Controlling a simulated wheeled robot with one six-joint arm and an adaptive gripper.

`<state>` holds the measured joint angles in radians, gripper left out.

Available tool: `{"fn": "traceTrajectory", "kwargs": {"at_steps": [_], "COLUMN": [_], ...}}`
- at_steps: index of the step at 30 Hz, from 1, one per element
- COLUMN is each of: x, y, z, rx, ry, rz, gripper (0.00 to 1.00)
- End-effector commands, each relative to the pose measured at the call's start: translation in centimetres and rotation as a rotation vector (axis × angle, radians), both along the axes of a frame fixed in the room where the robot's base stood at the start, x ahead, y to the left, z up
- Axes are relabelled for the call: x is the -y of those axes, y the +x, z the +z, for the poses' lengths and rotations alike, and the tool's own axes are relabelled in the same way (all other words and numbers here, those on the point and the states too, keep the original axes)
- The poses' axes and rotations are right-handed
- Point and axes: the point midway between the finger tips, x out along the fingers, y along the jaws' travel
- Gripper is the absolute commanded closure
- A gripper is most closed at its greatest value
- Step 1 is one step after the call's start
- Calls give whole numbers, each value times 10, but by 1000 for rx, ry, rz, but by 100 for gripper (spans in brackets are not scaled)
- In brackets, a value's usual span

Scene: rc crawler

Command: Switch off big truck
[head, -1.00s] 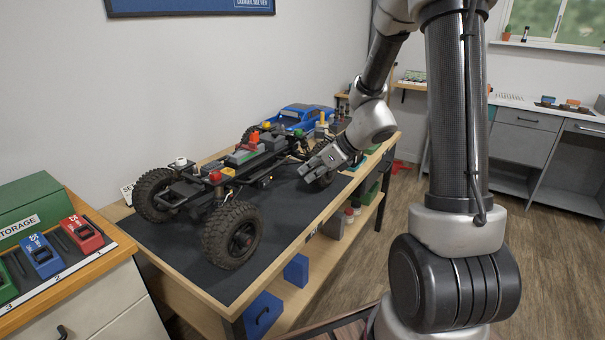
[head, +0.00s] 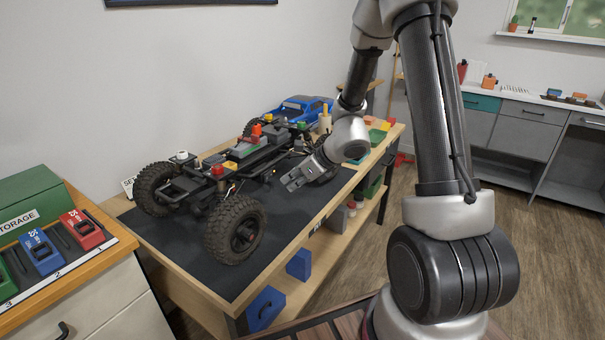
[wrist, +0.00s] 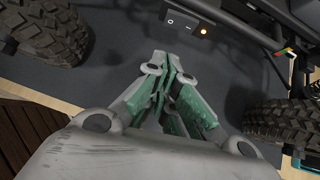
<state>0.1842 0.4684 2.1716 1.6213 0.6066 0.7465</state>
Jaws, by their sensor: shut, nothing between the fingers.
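The big truck (head: 235,165) is a bare crawler chassis with large black tires, standing on the dark mat of the workbench. In the wrist view, a black switch (wrist: 183,22) with white marks sits on the truck's side, beside a small lit orange light (wrist: 204,31). My gripper (head: 291,183) is beside the truck's near side, low over the mat, between the front and rear wheels. In the wrist view, my gripper (wrist: 165,62) has its fingers together, empty, pointing toward the switch with a gap between. Whether the rocker is pressed either way is too small to tell.
Truck wheels flank my gripper in the wrist view, at left (wrist: 45,35) and right (wrist: 285,120). A blue truck body (head: 303,108) sits at the bench's far end. A cabinet with red and blue packs (head: 82,229) stands left. Bare mat lies in front.

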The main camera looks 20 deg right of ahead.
Motion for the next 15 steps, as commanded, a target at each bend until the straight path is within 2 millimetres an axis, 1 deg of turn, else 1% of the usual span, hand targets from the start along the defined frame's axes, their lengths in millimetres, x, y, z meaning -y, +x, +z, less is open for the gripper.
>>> {"fn": "traceTrajectory", "kwargs": {"at_steps": [1,3,7,10,15], "x": [-5,-14,-25,-29,-31], "y": [4,14,26,31,34], "z": [-8,-6,-6,-6,-6], "rx": [-3,1,1,0,0], "ry": [0,-2,-1,-1,-2], "rz": [2,4,3,1,0], "gripper": [100,100,100,100,100]}}
